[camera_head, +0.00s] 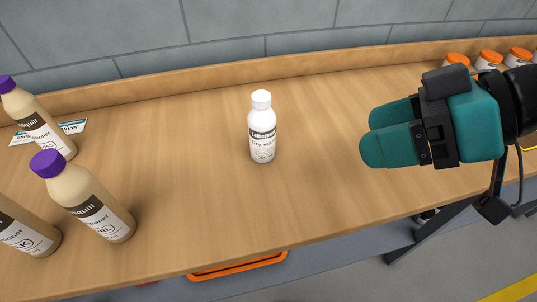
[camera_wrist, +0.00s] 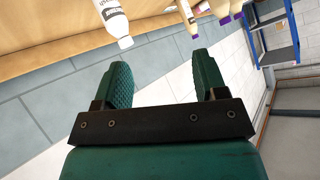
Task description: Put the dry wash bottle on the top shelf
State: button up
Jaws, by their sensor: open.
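The dry wash bottle (camera_head: 262,130) is white with a white cap and a dark label band. It stands upright near the middle of the wooden worktop (camera_head: 190,190). In the wrist view the bottle (camera_wrist: 113,17) shows partly at the top, cut off by the frame edge. My gripper (camera_head: 375,135) is teal with black parts and points left toward the bottle, well apart from it. The wrist view shows its two fingers (camera_wrist: 164,82) open with nothing between them. A top shelf cannot be made out for sure.
Tan conditioner bottles with purple caps (camera_head: 100,205) stand at the left, with a small card (camera_head: 72,127) behind. Orange-lidded jars (camera_head: 489,58) stand at the back right. A tiled wall and raised back edge (camera_head: 200,83) bound the worktop. A blue rack (camera_wrist: 280,40) shows in the wrist view.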

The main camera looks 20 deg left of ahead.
jog(key=w+a+f+n+t+y+b, duration=0.1)
jog(key=w+a+f+y+b, duration=0.25)
jog(key=f+b, duration=0.2)
jog(key=t+y+p, duration=0.3)
send_near(253, 96)
jog(key=w+x, duration=0.1)
jog(key=x, duration=0.3)
jog(key=shift+a+h, duration=0.25)
jog(key=shift+a, duration=0.4)
jog(key=p+x, duration=0.2)
jog(key=x, duration=0.2)
jog(key=shift+a+f+p, duration=0.15)
jog(key=shift+a+p, duration=0.1)
jog(key=shift+p, duration=0.15)
jog(key=shift+w+a+f, duration=0.15)
jog(key=shift+a, duration=0.25)
grip_shut()
